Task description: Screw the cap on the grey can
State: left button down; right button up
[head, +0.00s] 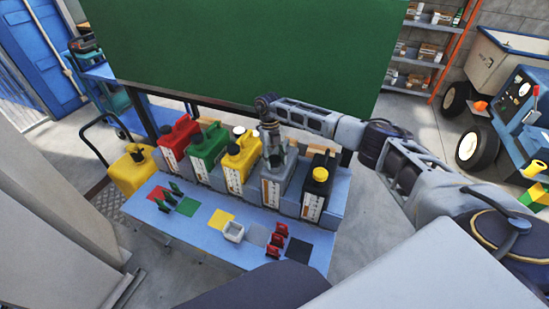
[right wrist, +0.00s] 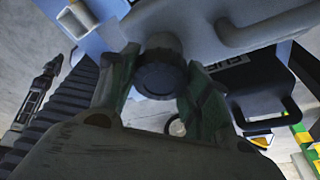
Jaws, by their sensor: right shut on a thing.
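The grey can (head: 274,187) stands on the blue table between the yellow can and the black can. My right gripper (head: 275,143) reaches down over its top and hides its mouth in the head view. In the right wrist view, the fingers of my right gripper (right wrist: 160,88) are shut on a dark grey cap (right wrist: 160,76), one finger on each side. The cap lies against the neck of the grey can (right wrist: 195,30). I cannot tell how far it is threaded.
Red (head: 177,144), green (head: 208,151) and yellow (head: 241,158) cans stand to the left; the black can (head: 316,190) is close on the right. A green panel (head: 240,50) rises behind.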

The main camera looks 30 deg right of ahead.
pick_arm(q)
jog(key=shift+s+d+r+p, duration=0.3)
jog(key=shift+d+r+p, duration=0.3)
jog(key=shift+d, duration=0.1)
jog(key=shift+s+d+r+p, duration=0.25)
jog(key=shift+d+r+p, duration=0.3)
jog(key=shift+d+r, duration=0.1)
pick_arm(e)
jog(key=shift+m+y, duration=0.6)
jog(key=shift+m, duration=1.3)
jog(key=o, duration=0.9)
pick_arm(q)
jog(key=shift+f, duration=0.25)
pick_arm(e)
jog(key=shift+n, duration=0.3)
